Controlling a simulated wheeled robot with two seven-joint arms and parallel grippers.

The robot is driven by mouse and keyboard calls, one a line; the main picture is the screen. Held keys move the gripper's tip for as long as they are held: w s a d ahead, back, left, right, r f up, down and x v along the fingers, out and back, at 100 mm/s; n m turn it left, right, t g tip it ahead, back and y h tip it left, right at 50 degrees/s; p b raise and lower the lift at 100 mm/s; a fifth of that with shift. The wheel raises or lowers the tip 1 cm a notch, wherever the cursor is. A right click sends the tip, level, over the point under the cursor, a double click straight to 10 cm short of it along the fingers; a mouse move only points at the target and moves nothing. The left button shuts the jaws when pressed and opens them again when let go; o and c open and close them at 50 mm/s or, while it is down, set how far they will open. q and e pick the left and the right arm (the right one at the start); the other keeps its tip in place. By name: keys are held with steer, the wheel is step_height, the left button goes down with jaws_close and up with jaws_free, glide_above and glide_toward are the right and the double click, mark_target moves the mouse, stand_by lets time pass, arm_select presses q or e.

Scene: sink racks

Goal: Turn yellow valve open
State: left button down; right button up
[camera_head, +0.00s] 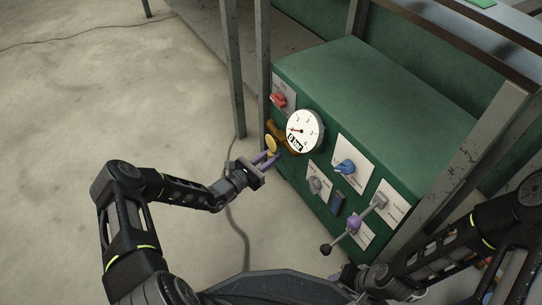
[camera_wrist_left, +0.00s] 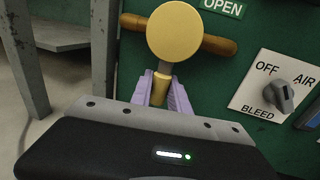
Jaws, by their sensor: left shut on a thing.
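The yellow valve (camera_head: 271,146) is on the left of the green panel's front, beside the gauge. In the left wrist view the yellow valve (camera_wrist_left: 173,32) shows a round yellow disc in front of a brown-orange crossbar, with a yellow stub below. The crossbar lies roughly level, under a partly cut-off "OPEN" label (camera_wrist_left: 222,7). My left gripper (camera_head: 265,160) has its purple fingers around the stub; in the left wrist view the fingers (camera_wrist_left: 164,93) press it from both sides.
The green box (camera_head: 370,90) carries a gauge (camera_head: 304,131), a red knob (camera_head: 278,100), a blue knob (camera_head: 345,167), a grey knob (camera_head: 315,185) and a lever with a black ball (camera_head: 325,249). Metal frame posts (camera_head: 233,70) stand close at the left. Floor at left is mostly clear.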

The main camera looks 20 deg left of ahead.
stand_by(0.8)
arm_select(q)
steer(key=shift+s+d+r+n+g+p, duration=0.25)
steer(key=shift+s+d+n+p, duration=0.2)
steer(key=shift+n+p, duration=0.65)
steer(key=shift+s+d+r+n+g+p, duration=0.2)
steer(key=shift+s+d+n+p, duration=0.3)
steer(key=shift+n+p, duration=0.55)
steer(key=shift+s+d+r+n+g+p, duration=0.15)
steer(key=shift+s+d+n+g+p, duration=0.3)
steer(key=shift+n+p, duration=0.65)
steer(key=shift+w+d, duration=0.1)
steer(key=shift+w, duration=0.05)
steer(key=c, duration=1.3)
jaws_free()
steer(key=shift+t, duration=0.3)
steer(key=shift+o, duration=0.2)
